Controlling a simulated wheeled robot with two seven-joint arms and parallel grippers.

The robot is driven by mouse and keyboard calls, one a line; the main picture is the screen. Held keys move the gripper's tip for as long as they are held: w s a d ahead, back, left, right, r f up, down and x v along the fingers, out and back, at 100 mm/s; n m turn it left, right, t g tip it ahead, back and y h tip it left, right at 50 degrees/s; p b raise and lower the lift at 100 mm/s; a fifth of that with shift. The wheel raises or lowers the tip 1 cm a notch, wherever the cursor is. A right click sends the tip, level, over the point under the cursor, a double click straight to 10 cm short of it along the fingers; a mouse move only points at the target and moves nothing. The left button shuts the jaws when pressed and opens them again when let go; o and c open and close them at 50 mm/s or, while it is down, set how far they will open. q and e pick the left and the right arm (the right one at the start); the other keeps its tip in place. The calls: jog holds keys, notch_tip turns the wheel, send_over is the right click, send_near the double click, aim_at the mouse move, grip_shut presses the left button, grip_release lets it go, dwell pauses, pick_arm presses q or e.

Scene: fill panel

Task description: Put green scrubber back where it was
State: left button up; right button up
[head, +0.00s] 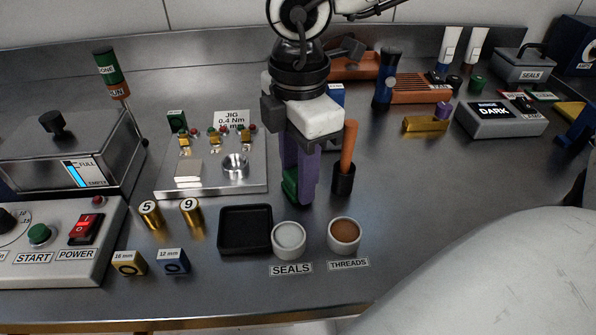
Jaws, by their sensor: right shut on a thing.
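My right gripper (300,188) reaches down from above at the middle of the head view, with its purple fingers pointing at the worktop. It is shut on a green scrubber (290,186), of which only a part shows beside and behind the fingers. The scrubber is low, close to the worktop; I cannot tell whether it touches. It is between the jig plate and the black cup, behind the seals cup. My left gripper is not in view.
A black cup (343,181) with an orange-handled tool stands close right of the fingers. A black tray (244,229), a seals cup (289,240) and a threads cup (344,236) stand in front. The jig plate (214,181) is left. Worktop (420,180) to the right is clear.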

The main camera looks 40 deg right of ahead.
jog(key=shift+f, duration=0.2)
jog(key=o, duration=1)
jog(key=shift+r, duration=0.1)
jog(key=shift+r, duration=0.45)
notch_tip(320, 180, up, 11)
jog(key=shift+r+p, duration=0.2)
jog(key=shift+p, duration=0.25)
